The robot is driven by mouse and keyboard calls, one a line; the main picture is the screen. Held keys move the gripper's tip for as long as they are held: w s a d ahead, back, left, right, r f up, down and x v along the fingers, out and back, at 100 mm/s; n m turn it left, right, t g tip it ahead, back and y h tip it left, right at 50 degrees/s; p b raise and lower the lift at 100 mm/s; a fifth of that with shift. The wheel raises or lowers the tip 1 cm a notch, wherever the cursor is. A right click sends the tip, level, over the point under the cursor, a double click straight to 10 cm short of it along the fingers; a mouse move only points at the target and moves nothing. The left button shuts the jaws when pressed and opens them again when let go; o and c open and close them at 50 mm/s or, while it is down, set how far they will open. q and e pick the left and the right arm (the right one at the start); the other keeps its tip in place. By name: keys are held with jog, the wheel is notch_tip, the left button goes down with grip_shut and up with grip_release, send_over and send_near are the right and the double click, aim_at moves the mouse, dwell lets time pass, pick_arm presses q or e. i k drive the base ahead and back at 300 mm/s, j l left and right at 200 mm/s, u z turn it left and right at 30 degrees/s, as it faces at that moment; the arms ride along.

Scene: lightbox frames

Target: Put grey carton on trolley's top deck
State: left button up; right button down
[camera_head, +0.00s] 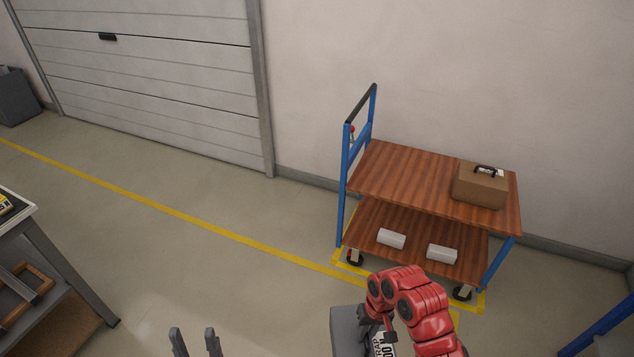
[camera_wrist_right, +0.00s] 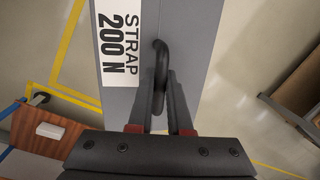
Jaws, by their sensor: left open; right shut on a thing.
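The grey carton (camera_head: 347,328) is at the bottom of the head view, partly hidden by my red right arm. In the right wrist view the carton (camera_wrist_right: 195,60) shows a white label reading "STRAP 200 N" and a black handle (camera_wrist_right: 160,70). My right gripper (camera_wrist_right: 160,110) is shut on that handle. The trolley's brown wooden top deck (camera_head: 400,180) stands ahead by the wall, with blue posts, beyond the carton. My left gripper (camera_head: 195,342) is open and empty at the bottom of the head view, left of the carton.
A brown box (camera_head: 480,187) with a black handle sits on the top deck's right part; the left and middle are clear. Two white boxes (camera_head: 391,238) (camera_head: 442,253) lie on the lower deck. A workbench (camera_head: 42,235) stands at left. Open floor lies between.

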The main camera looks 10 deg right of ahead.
aim_at(405, 176)
jog(key=i+l, duration=0.25)
jog(key=l, duration=0.15)
jog(key=i+l+u, duration=0.1)
jog(key=i+l, duration=0.45)
jog(key=l, duration=0.3)
jog(key=i+l, duration=0.25)
jog(key=l, duration=0.2)
jog(key=i+j+u, duration=0.05)
